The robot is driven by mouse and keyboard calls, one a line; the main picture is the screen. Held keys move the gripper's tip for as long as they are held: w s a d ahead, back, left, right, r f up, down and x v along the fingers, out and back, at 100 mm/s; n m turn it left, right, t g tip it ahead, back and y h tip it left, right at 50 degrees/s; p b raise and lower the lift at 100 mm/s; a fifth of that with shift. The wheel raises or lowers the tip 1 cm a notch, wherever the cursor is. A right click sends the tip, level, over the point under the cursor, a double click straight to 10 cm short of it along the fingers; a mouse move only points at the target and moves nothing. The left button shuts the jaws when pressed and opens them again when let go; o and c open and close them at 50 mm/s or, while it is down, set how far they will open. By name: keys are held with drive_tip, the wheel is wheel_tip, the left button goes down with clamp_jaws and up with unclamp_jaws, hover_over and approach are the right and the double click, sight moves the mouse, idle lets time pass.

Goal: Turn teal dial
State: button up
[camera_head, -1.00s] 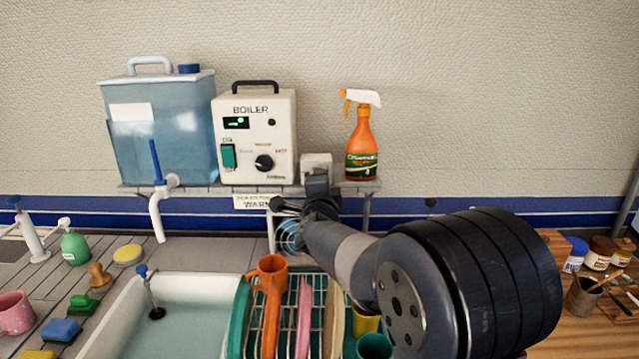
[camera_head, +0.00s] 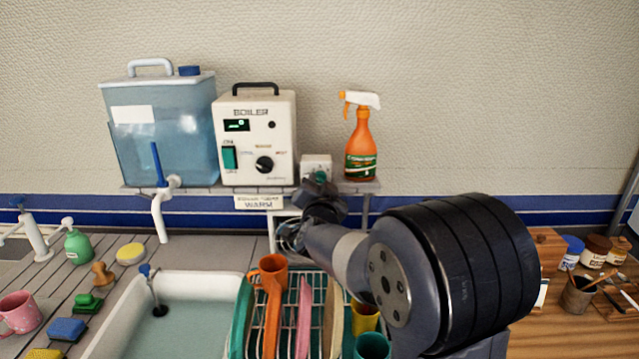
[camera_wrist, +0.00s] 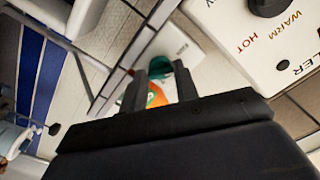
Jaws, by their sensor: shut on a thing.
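The teal dial (camera_head: 320,176) is on the front of a small white box (camera_head: 316,161) on the wall shelf, right of the boiler. In the head view my gripper (camera_head: 322,190) is at the dial, and my wrist hides part of the box's lower front. In the wrist view the dial (camera_wrist: 183,66) shows as a teal edge at the fingertips. My gripper (camera_wrist: 163,78) is shut on it there. The dial's pointer and any marks are too small or hidden to read.
The cream boiler (camera_head: 254,140) stands close on the left and an orange spray bottle (camera_head: 361,140) close on the right. A blue water tank (camera_head: 165,135) is farther left. The dish rack (camera_head: 290,320) with upright dishes is below my arm.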

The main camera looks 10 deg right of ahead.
drive_tip(key=shift+n, duration=0.6)
drive_tip(key=o, duration=1)
drive_tip(key=shift+s, duration=0.1)
drive_tip(key=s, duration=0.3)
drive_tip(key=s+a, duration=0.1)
drive_tip(key=s, duration=0.3)
drive_tip(key=s+a+b, duration=0.1)
drive_tip(key=s, duration=0.2)
drive_tip(key=shift+s, duration=0.25)
drive_tip(key=w, duration=0.3)
drive_tip(key=w+d, duration=0.1)
drive_tip(key=w, duration=0.3)
drive_tip(key=w+d+p, duration=0.1)
drive_tip(key=w, duration=0.2)
drive_tip(key=shift+w, duration=0.4)
drive_tip(key=shift+s, duration=0.15)
